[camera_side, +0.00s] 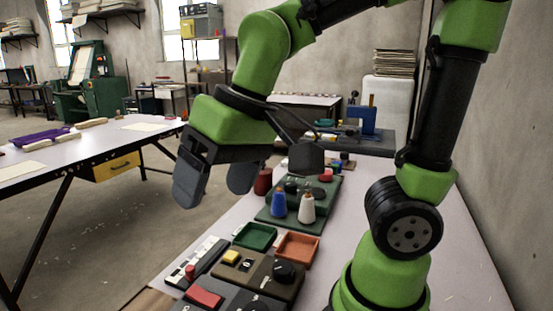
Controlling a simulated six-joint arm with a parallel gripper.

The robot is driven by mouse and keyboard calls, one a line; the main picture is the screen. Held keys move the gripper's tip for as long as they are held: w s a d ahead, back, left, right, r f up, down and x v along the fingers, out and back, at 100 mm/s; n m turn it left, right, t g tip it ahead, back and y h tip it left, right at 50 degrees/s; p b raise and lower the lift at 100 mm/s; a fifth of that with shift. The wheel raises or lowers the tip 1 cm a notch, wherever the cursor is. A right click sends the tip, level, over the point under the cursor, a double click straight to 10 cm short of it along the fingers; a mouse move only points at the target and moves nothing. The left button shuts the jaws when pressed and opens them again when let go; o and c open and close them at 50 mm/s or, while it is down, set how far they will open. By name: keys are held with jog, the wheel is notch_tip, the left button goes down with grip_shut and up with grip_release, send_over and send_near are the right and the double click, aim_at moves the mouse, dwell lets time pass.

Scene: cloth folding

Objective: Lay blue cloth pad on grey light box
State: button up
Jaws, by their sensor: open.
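My gripper (217,182) is in the left middle of the side view, pointing down with its two dark grey fingers spread apart. I see nothing between the fingers. It hangs in the air in front of the left edge of the work table (345,215). I cannot make out a blue cloth pad for certain, nor a grey light box. A blue upright block (361,120) stands at the far end of the table. A dark grey unit (228,301) at the bottom edge bears a red pad (203,297) and is cut off by the frame.
A green board (291,222) holds a blue spool (278,204) and a white spool (306,209). Nearer are a green tray (255,236), an orange tray (297,247) and a brown panel with a black knob (287,272). Another table (95,150) stands at left across open floor.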

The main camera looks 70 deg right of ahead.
jog(key=s+d+r+m+t, duration=0.1)
jog(key=s+d+r+t, duration=0.1)
jog(key=s, duration=0.4)
jog(key=shift+d+r+t, duration=0.15)
jog(key=shift+d+t, duration=0.55)
jog(key=shift+d, duration=0.3)
